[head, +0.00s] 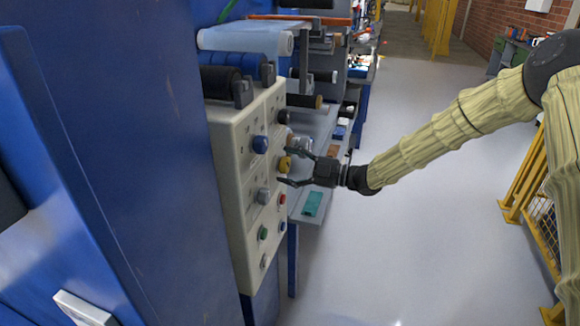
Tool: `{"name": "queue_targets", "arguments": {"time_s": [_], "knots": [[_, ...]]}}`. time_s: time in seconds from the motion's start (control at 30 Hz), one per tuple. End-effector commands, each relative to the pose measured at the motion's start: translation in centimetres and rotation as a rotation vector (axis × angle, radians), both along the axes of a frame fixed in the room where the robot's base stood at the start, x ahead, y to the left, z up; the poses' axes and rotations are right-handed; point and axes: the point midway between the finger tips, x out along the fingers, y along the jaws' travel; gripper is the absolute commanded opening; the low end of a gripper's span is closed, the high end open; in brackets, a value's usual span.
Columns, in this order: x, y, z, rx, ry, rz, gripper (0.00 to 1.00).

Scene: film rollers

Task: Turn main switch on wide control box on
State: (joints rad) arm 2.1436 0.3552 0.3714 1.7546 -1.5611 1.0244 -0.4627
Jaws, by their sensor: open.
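The wide control box (236,172) is a pale beige panel on the blue machine, left of the picture's middle. Its face carries several knobs and buttons: a blue knob (261,144), a yellow knob (285,164), a grey knob (263,196), a green button (263,232) and a red button (282,199). I cannot read the labels, so I cannot tell which is the main switch. My gripper (284,167) is open at the box's right side. Its dark fingers reach left toward the panel, around or close by the yellow knob. I cannot tell whether they touch it.
A large blue cabinet (110,130) fills the left. Film rolls (245,40) and rollers lie above and behind the box. A shelf (300,208) holds a teal item (313,203). Yellow railings (528,190) stand at right. The grey floor (420,240) between is clear.

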Motion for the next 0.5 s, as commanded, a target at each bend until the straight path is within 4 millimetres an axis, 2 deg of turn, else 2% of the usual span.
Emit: {"name": "queue_targets", "arguments": {"time_s": [0.1,0.3,0.37,0.5], "knots": [[0.0,-0.03,-0.02,0.0,0.0,0.0,0.67],[-0.01,-0.06,-0.02,0.0,0.0,0.0,0.3],[-0.01,-0.07,-0.01,0.0,0.0,0.0,0.21],[0.01,-0.09,0.01,0.0,0.001,-0.001,0.21]]}}
